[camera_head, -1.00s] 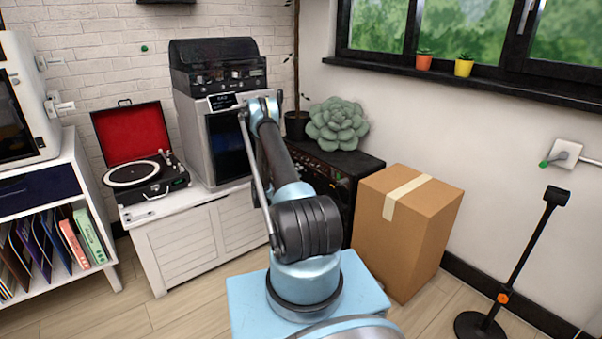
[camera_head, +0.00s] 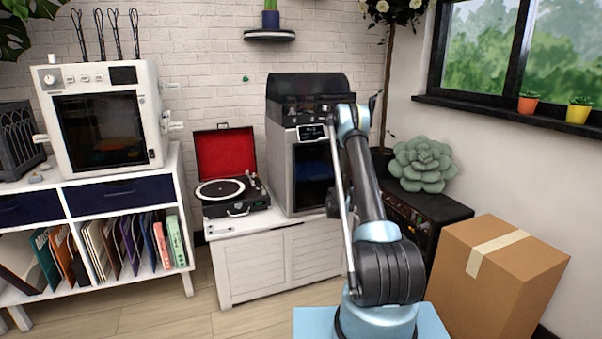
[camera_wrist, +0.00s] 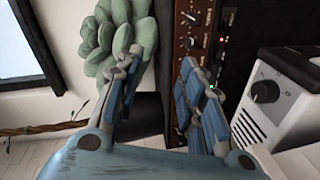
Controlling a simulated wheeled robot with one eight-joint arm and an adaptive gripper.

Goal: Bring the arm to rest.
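My arm (camera_head: 375,225) rises from my blue base in the head view and bends up and away toward the grey machine. My gripper is hidden behind the arm in the head view. In the wrist view my gripper (camera_wrist: 163,85) shows two blue-and-grey fingers standing apart, with nothing between them. The succulent (camera_head: 421,164) also shows in the head view, right of my arm.
A cardboard box (camera_head: 500,280) stands close on the right. A white cabinet (camera_head: 265,265) bears a record player (camera_head: 235,205) and the grey machine (camera_head: 308,165). A white shelf (camera_head: 120,195) with an oven-like machine (camera_head: 105,120) is at left. Wood floor shows in front.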

